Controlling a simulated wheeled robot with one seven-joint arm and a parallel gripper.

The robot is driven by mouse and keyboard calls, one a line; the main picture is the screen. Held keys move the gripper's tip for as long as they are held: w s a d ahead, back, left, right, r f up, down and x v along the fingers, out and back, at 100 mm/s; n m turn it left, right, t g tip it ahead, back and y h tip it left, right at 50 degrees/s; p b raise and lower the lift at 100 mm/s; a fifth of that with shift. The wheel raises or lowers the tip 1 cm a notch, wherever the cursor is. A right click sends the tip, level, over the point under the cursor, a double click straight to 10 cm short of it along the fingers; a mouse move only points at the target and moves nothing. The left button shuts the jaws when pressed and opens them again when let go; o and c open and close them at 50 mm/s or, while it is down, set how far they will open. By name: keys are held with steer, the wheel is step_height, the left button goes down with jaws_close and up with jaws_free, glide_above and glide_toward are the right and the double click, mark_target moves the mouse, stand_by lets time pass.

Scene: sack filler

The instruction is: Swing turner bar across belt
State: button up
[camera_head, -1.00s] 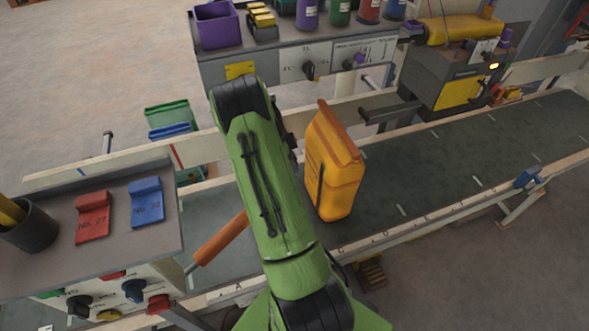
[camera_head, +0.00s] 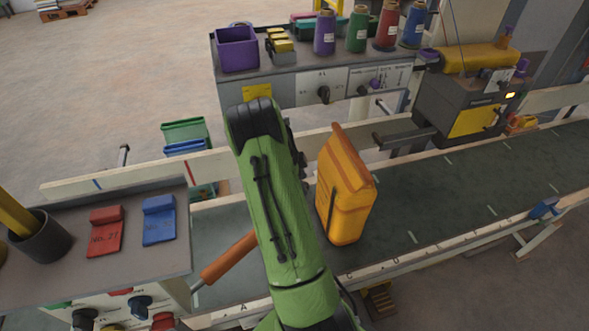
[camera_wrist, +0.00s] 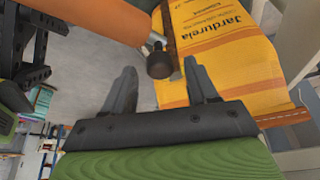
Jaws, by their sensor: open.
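The turner bar appears to be the orange cylinder (camera_head: 228,258) low over the belt (camera_head: 400,225), left of my arm in the head view. It crosses the upper left of the wrist view (camera_wrist: 85,18) and ends at a dark knob on a metal stub (camera_wrist: 160,62). My gripper (camera_wrist: 158,75) is open, with the knob showing between and beyond its fingertips; I cannot tell whether they touch. In the head view my green arm hides my gripper and part of the bar. An orange-yellow sack (camera_head: 345,190) stands upright on the belt, right of my arm, and fills the upper right wrist view (camera_wrist: 235,50).
A control desk (camera_head: 120,260) with red and blue tags and a pencil cup stands at left. A shelf (camera_head: 300,85) with spools and a purple bin is behind the belt. A grey machine (camera_head: 470,110) stands at the back right. The belt right of the sack is clear.

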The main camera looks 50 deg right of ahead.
steer(key=p+v, duration=0.1)
steer(key=v, duration=1.3)
steer(key=shift+a+r+p, duration=0.2)
steer(key=shift+r+p, duration=0.05)
steer(key=shift+p, duration=0.1)
steer(key=shift+c, duration=0.5)
